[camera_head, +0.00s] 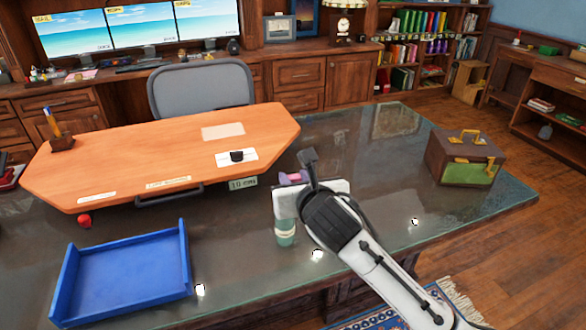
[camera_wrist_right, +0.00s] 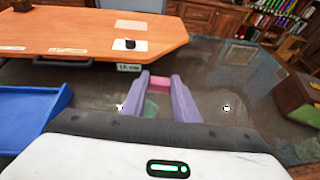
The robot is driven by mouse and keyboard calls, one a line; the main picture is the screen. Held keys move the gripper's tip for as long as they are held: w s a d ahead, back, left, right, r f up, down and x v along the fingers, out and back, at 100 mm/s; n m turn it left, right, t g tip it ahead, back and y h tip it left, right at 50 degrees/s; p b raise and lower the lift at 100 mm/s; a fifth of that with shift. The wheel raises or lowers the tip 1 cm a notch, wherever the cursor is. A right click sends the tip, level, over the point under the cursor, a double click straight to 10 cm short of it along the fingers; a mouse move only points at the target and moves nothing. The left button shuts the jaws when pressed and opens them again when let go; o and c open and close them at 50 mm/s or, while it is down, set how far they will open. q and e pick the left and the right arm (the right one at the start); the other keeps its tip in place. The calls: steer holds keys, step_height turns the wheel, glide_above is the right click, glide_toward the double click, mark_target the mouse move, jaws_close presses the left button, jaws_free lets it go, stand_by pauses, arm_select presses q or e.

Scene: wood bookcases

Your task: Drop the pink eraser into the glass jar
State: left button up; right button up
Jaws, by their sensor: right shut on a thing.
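The pink eraser (camera_wrist_right: 160,83) is held between the purple fingertips of my right gripper (camera_wrist_right: 159,86) in the right wrist view. In the head view, my right gripper (camera_head: 292,179) shows small and purple above the desk, left of my white wrist. The glass jar (camera_head: 286,230) is a greenish upright jar on the dark desk top, just below the gripper in the picture; my wrist covers part of it. In the right wrist view, the jar (camera_wrist_right: 150,108) shows between and below the fingers. The eraser is above the jar, apart from it. My left gripper is not in view.
A blue tray (camera_head: 125,270) lies at the desk's front left. An orange wooden board (camera_head: 120,165) with cards and a black handle lies behind. A brown case (camera_head: 463,160) stands at the right. A small red ball (camera_head: 84,221) lies near the tray. The desk right of my arm is mostly clear.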

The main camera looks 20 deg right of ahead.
steer(key=shift+w+d+r, duration=0.1)
steer(key=shift+w+r, duration=0.05)
steer(key=shift+w, duration=0.45)
steer(key=shift+w+d+r, duration=0.1)
steer(key=shift+w, duration=0.45)
steer(key=shift+f, duration=0.8)
step_height(320, 180, down, 2)
steer(key=shift+f, duration=0.15)
step_height(320, 180, down, 2)
steer(key=b, duration=0.3)
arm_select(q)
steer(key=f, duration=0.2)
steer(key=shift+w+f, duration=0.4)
arm_select(e)
steer(key=o, duration=1.1)
